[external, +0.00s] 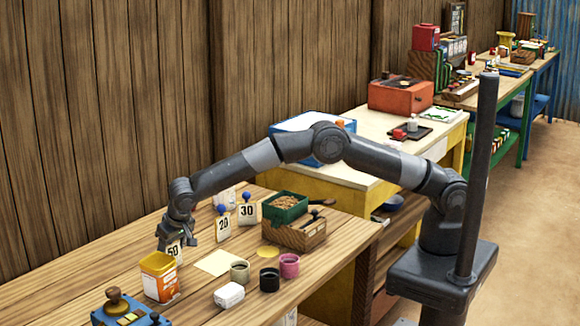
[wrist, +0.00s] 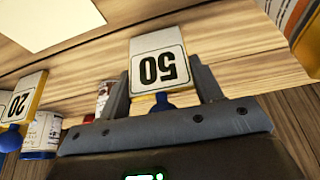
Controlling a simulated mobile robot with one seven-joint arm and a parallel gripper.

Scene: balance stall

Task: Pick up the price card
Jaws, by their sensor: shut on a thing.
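A price card marked 50 (external: 174,252), white with a blue knob on top, stands beside the orange and white tin. In the wrist view this card (wrist: 158,65) appears upside down between my fingers, its knob toward the palm. My gripper (external: 177,238) points down from above and is shut on the card; its fingers also show in the wrist view (wrist: 162,88). The tin partly hides the card's lower part in the external view, so I cannot tell whether it touches the table.
The orange and white tin (external: 160,277) is close in front of my gripper. A pale paper sheet (external: 218,262), several small cups (external: 240,271) and a white box (external: 229,295) lie to the right. A wooden crate (external: 294,236) stands behind them.

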